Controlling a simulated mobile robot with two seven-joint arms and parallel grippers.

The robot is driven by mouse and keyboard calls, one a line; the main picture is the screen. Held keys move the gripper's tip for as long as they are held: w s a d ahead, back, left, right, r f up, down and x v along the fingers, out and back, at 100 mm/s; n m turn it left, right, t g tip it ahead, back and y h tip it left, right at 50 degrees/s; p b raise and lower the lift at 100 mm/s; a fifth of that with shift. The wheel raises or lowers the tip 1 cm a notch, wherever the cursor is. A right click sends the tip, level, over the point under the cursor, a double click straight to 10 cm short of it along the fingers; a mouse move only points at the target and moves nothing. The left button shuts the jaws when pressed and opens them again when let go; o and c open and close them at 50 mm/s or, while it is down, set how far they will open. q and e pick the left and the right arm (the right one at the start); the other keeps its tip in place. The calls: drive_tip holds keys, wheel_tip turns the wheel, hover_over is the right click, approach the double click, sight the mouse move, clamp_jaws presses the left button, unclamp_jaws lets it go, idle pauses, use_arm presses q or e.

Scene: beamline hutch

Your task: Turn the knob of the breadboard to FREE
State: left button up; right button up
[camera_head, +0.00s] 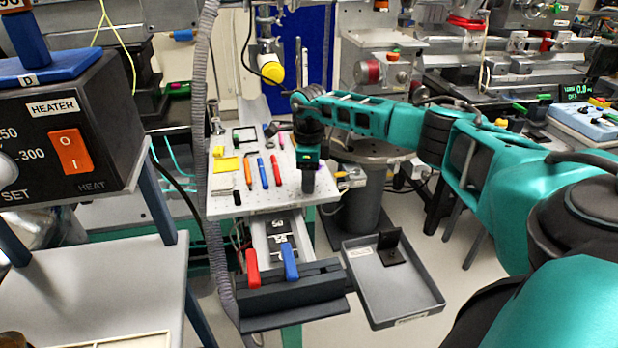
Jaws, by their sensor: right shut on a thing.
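The breadboard (285,199) is a pale perforated plate at the centre left, with several tools lying on it. My right arm reaches in from the right, and my right gripper (308,182) points down at the plate's right front part. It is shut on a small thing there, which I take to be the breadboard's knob. The knob is hidden by the gripper, so its setting and any FREE mark cannot be read. My left gripper is not in view.
On the plate lie a yellow block (226,164), a blue pen (262,173) and a red pen (276,170). Red (252,268) and blue (290,262) handles stand in front. A grey tray (400,290) is at the lower right. A heater box (70,135) stands left.

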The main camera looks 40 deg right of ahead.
drive_tip(key=shift+w, duration=0.1)
idle(0.3)
drive_tip(key=o, duration=1)
drive_tip(key=shift+o, duration=0.2)
wheel_tip(320, 180, up, 13)
